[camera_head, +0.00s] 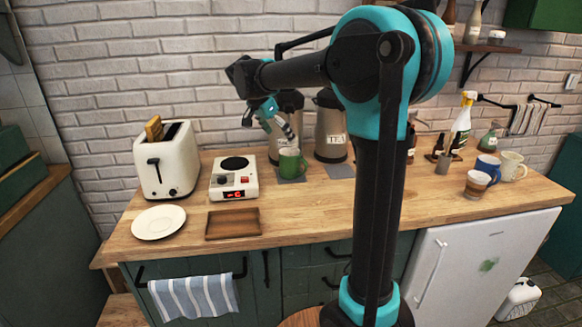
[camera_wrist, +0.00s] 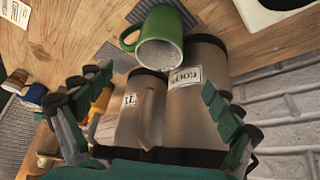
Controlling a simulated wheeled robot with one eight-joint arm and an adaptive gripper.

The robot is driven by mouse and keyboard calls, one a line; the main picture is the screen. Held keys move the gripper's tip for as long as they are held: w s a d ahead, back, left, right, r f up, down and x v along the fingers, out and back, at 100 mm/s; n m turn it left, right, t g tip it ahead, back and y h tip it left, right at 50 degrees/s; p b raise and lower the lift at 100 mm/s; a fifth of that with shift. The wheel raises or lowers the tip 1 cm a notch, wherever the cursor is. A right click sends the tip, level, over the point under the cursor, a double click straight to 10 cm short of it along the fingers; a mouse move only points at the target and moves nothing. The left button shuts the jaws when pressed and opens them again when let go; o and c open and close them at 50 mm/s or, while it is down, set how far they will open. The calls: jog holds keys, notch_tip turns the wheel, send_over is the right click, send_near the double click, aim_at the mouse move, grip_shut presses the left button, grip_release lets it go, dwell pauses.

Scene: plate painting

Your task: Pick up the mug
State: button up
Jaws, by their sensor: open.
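A green mug (camera_head: 289,165) stands upright on a small grey mat on the counter, in front of the canisters. In the wrist view the green mug (camera_wrist: 172,28) is at the top centre, with its opening towards me and its handle on the left. My gripper (camera_head: 271,124) is above the green mug and apart from it. In the wrist view its fingers (camera_wrist: 156,82) are spread wide with nothing between them. A blue mug (camera_head: 487,168), a cream mug (camera_head: 511,167) and a striped cup (camera_head: 476,184) stand at the counter's right end.
Two tall canisters (camera_head: 330,135) stand right behind the green mug. A white appliance with a red display (camera_head: 233,180) and a toaster (camera_head: 167,165) are to its left. A wooden tray (camera_head: 232,223) and a white plate (camera_head: 158,222) lie in front. The counter's front middle is clear.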

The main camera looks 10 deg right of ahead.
aim_at(288, 148)
jog(key=shift+x, duration=3.6)
jog(key=shift+s+d, duration=0.1)
jog(key=c, duration=2)
jog(key=shift+r, duration=0.25)
jog(key=shift+s+r, duration=0.5)
jog(key=shift+s, duration=2.5)
jog(key=shift+s+r, duration=0.55)
jog(key=shift+s, duration=2.45)
jog(key=shift+s+r, duration=0.5)
jog(key=shift+s, duration=2.45)
